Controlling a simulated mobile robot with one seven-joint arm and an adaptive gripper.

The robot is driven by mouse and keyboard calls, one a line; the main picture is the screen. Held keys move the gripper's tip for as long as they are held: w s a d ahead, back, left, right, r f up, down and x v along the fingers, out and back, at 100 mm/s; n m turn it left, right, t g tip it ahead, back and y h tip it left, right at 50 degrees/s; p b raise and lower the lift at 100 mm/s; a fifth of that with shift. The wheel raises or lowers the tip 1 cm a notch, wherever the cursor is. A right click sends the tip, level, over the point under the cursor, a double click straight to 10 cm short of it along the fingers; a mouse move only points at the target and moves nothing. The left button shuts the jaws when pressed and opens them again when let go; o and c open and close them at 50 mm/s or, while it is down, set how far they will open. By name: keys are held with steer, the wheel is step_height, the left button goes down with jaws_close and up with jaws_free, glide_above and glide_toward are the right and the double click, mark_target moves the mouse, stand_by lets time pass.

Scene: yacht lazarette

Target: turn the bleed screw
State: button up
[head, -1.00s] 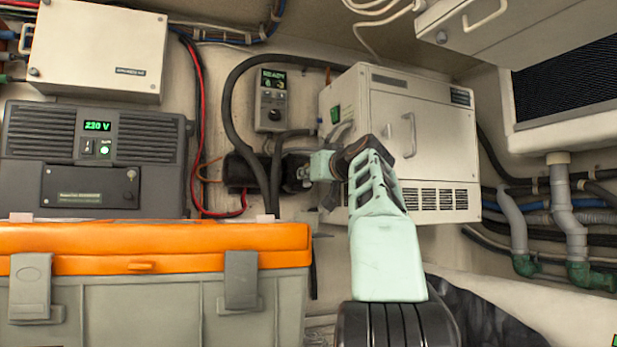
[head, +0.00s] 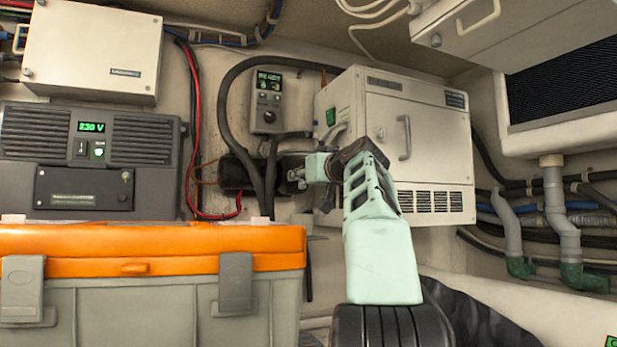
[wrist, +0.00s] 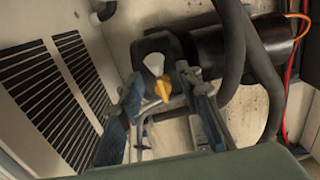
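In the wrist view, a small yellow winged part (wrist: 163,89), which looks like the bleed screw, sits just below a pale cone-shaped piece (wrist: 154,64) on a dark housing. My gripper (wrist: 168,108) is open, its two fingers apart on either side of the yellow part. I cannot tell whether either finger touches it. In the head view, my gripper (head: 298,178) points left at the right end of a black cylinder (head: 236,173) on the wall. The yellow part cannot be made out there; the gripper and wrist cover that area.
Thick black hoses (head: 229,108) loop past the cylinder, close to my gripper. A cream cabinet (head: 357,108) stands directly behind my wrist. An orange-lidded toolbox (head: 150,240) fills the lower left. A small control panel (head: 267,101) hangs above.

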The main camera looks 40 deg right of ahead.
steer(key=v, duration=1.2)
stand_by(0.5)
